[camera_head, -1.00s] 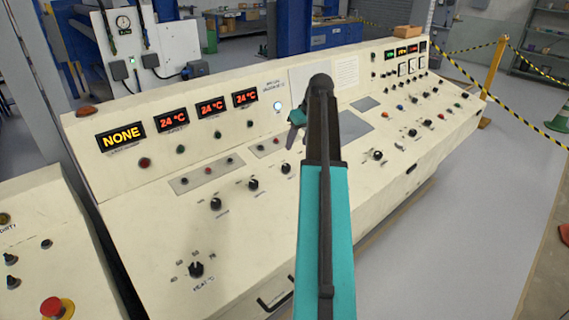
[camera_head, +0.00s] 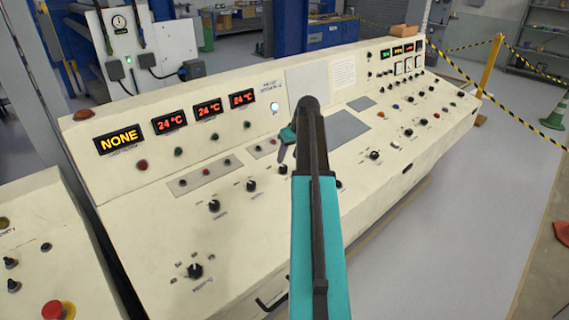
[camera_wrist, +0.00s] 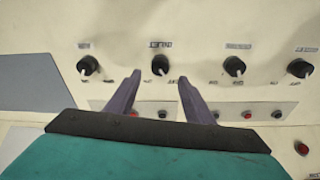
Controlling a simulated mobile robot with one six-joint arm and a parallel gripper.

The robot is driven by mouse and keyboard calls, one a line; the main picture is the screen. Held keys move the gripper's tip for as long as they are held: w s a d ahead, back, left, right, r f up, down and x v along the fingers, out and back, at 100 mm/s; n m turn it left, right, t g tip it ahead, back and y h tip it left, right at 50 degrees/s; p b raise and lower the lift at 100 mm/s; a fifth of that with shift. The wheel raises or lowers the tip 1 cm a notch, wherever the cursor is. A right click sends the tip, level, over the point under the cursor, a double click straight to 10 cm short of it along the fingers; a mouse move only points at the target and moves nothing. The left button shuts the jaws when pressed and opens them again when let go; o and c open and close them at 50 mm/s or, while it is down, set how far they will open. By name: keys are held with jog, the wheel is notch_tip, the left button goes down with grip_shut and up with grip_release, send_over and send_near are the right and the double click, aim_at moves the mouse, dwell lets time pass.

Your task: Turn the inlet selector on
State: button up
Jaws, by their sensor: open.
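The inlet selector is a black knob (camera_wrist: 160,65) with a white pointer mark, on the sloping cream console face. In the wrist view its label, upside down and reading like INLET, is just above it. It seems to be the knob (camera_head: 283,169) partly beside my arm in the head view. My gripper (camera_wrist: 158,76) is open, with two dark purple fingers on either side of the knob's line in the picture. The fingertips show just below the knob, and I see no contact. How far they are above the panel I cannot tell. In the head view my gripper (camera_head: 282,150) is mostly behind my forearm.
Similar knobs stand on both sides, one to the left (camera_wrist: 87,65) and one to the right (camera_wrist: 234,66) in the wrist view. Grey plates with small buttons (camera_head: 205,172) lie nearby. A red emergency button (camera_head: 53,310) is at lower left.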

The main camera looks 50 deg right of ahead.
aim_at(284, 167)
jog(key=shift+p+x, duration=0.75)
jog(key=shift+x, duration=2.4)
jog(key=shift+s, duration=0.1)
jog(key=c, duration=1)
